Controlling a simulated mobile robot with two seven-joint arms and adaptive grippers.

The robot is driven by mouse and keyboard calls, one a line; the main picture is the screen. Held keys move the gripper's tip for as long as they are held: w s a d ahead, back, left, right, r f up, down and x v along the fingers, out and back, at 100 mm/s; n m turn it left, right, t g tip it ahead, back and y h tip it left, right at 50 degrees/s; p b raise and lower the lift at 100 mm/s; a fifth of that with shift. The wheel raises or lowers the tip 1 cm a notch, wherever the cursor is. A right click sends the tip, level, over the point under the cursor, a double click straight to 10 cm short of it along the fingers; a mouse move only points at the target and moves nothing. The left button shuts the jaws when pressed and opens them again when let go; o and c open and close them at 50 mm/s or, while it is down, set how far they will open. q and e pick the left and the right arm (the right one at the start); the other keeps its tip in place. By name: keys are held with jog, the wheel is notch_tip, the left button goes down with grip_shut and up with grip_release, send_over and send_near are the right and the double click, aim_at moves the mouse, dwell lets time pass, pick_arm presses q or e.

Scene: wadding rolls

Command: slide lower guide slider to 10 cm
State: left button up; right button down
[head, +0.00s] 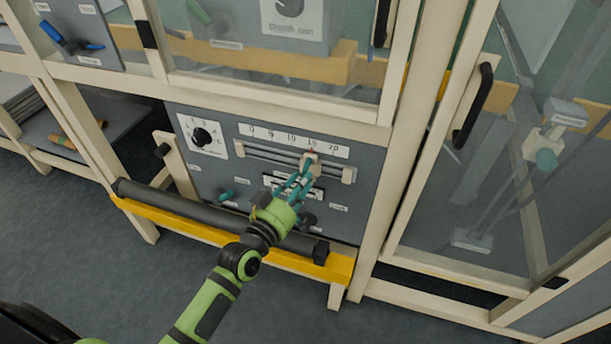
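The gripper hides part of the panel below the rail. My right gripper is not in view.
A dial (202,136) sits left of the scale, and a teal knob (227,194) sits lower left. A dark roller (213,216) above a yellow bar (184,228) crosses the front below the panel. Cream posts and a glazed door (510,130) stand to the right.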

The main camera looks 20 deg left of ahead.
pick_arm(q)
jog(key=x, duration=0.3)
grip_shut()
jog(key=a+b, duration=0.1)
jog(key=a, duration=0.3)
jog(key=shift+w+a+f, duration=0.1)
jog(key=shift+a, duration=0.45)
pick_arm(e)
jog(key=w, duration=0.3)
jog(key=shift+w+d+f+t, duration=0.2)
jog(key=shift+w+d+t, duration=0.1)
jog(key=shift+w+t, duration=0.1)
pick_arm(q)
grip_release()
